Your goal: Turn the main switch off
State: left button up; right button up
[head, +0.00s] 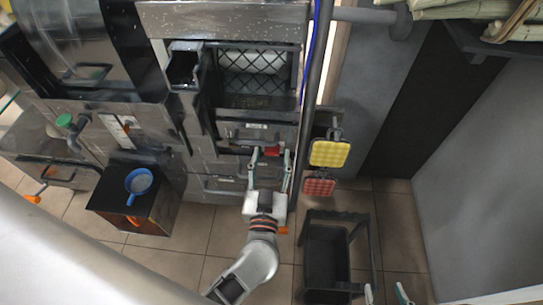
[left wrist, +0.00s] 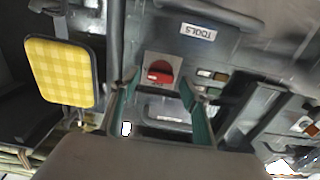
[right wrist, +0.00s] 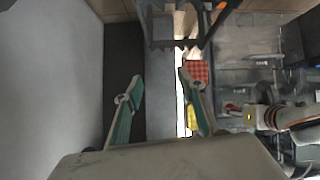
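The main switch is a red rotary knob (left wrist: 159,72) on a pale square plate, on the grey metal front of the press. It also shows as a small red spot in the head view (head: 271,151). My left gripper (head: 269,163) is open in front of the switch. In the left wrist view its two green-padded fingers (left wrist: 160,100) stand either side of the knob, apart from it. My right gripper (head: 385,294) is at the lower right of the head view. In the right wrist view its fingers (right wrist: 160,97) are spread and empty.
A yellow checked pad (head: 330,153) and a red checked pad (head: 319,187) hang right of the switch. A black stand (head: 327,258) is on the tiled floor. A dark box with a blue strainer (head: 138,181) is left. A "TOOLS" label (left wrist: 198,32) is near the switch.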

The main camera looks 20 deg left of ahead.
pick_arm(q)
jog(key=c, duration=1.1)
